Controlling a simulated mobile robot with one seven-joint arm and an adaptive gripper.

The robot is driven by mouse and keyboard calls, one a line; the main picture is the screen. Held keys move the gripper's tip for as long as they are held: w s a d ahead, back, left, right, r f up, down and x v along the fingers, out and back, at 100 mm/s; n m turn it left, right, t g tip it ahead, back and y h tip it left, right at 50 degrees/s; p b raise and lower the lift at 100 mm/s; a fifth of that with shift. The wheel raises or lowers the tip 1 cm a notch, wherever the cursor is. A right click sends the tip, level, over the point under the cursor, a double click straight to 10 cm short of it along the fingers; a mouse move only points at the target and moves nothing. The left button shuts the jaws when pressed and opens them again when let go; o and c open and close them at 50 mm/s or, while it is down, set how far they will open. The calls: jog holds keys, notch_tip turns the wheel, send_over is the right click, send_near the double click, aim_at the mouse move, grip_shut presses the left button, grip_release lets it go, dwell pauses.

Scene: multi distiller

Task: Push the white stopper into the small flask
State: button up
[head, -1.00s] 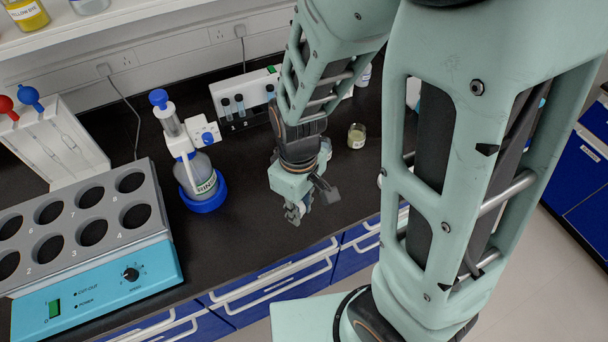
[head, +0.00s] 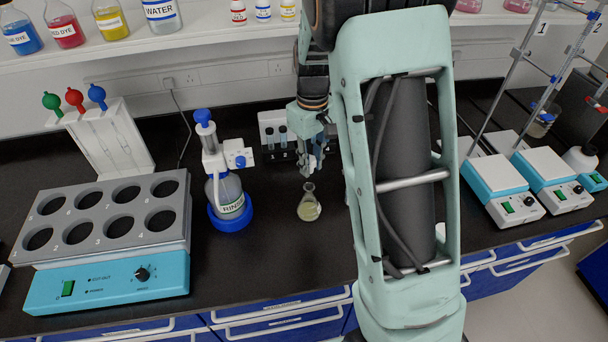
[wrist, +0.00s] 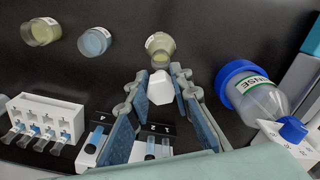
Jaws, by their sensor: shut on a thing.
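The small flask (head: 309,207) stands on the black bench with pale yellow liquid in it. It also shows in the wrist view (wrist: 159,43), beyond the fingers. My gripper (head: 312,166) is above the flask, fingers pointing down. In the wrist view my gripper (wrist: 158,80) has its fingers either side of the white stopper (wrist: 160,90) and is shut on it. The stopper overlaps the near edge of the flask there; I cannot tell whether it touches the mouth. The stopper cannot be made out clearly in the head view.
A blue-based rinse bottle (head: 230,196) stands left of the flask. Two more vessels, one yellowish (wrist: 40,32) and one bluish (wrist: 96,42), stand nearby. A white tube rack (head: 275,135) is behind. The bench in front is clear.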

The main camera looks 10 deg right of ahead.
aim_at(311, 172)
jog(key=shift+f+b, duration=1.8)
jog(key=shift+f, duration=0.95)
jog(key=shift+f+b, duration=0.65)
jog(key=o, duration=0.8)
jog(key=shift+c, duration=0.2)
jog(key=shift+r, duration=0.15)
notch_tip(311, 172, up, 12)
jog(key=shift+f, duration=0.1)
